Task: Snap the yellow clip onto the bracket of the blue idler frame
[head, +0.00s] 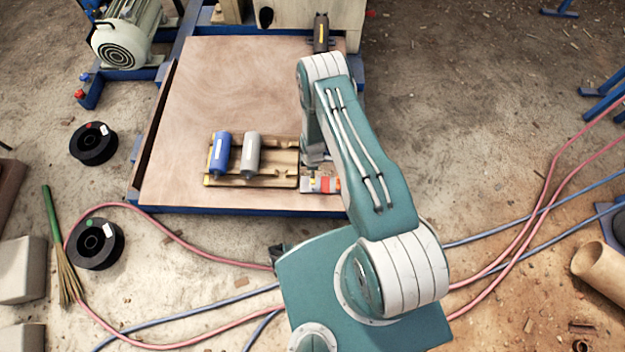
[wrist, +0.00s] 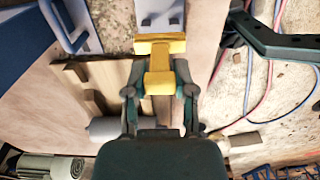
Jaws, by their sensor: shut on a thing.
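In the wrist view the yellow clip (wrist: 160,80) sits between the fingertips of my gripper (wrist: 160,88), which is shut on it. The clip's wide end points away from the gripper. Just beyond it is a pale grey bracket (wrist: 172,18) with two dark holes. The clip's end overlaps the bracket's near edge in this view; I cannot tell whether they touch. Blue metalwork (wrist: 70,28), possibly part of the idler frame, shows at the upper left. In the head view my arm hides the clip and most of my gripper.
A wooden rack (head: 286,181) with a blue roller (head: 221,152) and a grey roller (head: 251,155) stands on the wooden board (head: 215,85). A dark arm-like bar (wrist: 275,42) is at the right in the wrist view. Hoses (head: 215,256) cross the floor. The board's back left is clear.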

